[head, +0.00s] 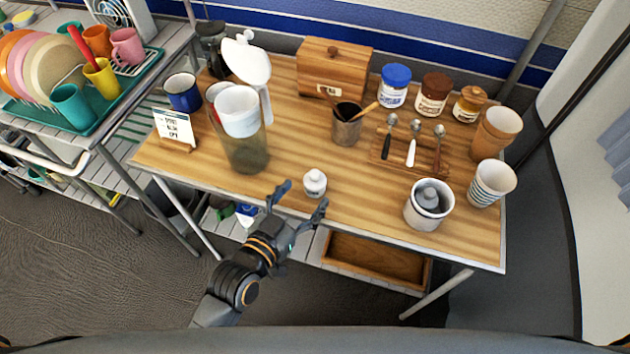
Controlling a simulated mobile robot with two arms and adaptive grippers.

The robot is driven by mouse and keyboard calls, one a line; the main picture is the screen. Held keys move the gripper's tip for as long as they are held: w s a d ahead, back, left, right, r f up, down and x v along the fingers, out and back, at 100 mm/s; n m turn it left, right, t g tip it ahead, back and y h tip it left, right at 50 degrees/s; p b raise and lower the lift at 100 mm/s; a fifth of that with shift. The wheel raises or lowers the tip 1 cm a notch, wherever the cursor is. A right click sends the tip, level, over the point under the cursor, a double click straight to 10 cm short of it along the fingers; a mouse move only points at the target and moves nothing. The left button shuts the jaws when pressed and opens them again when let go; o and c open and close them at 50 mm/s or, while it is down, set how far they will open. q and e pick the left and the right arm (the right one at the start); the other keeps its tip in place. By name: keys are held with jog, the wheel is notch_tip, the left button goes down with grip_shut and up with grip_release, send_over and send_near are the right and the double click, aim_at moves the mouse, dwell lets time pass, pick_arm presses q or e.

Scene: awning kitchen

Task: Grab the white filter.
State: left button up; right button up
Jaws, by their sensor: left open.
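My left gripper (302,198) is open and empty at the front edge of the wooden table, its fingers pointing up toward the table. A small white bottle-shaped piece (315,184) stands upright just beyond the fingertips; I cannot tell whether they touch it. A white, cup-shaped piece (238,112), which looks like the white filter, sits in the top of a tall dark glass vessel (246,152), left of and farther back than my gripper. My right gripper is not in view.
The table (300,130) holds a wooden box (333,68), a utensil cup (346,124), a spoon rack (410,155), several jars, a grey-white canister (428,205) and cups at the right. A small sign (174,128) and blue mug (183,92) stand left. The table's middle is fairly clear.

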aim_at(309, 191)
pick_arm(q)
jog(key=x, duration=0.5)
jog(key=shift+w+d+f, duration=0.15)
jog(key=shift+w+f, duration=0.1)
jog(key=shift+f, duration=0.15)
jog(key=c, duration=1.3)
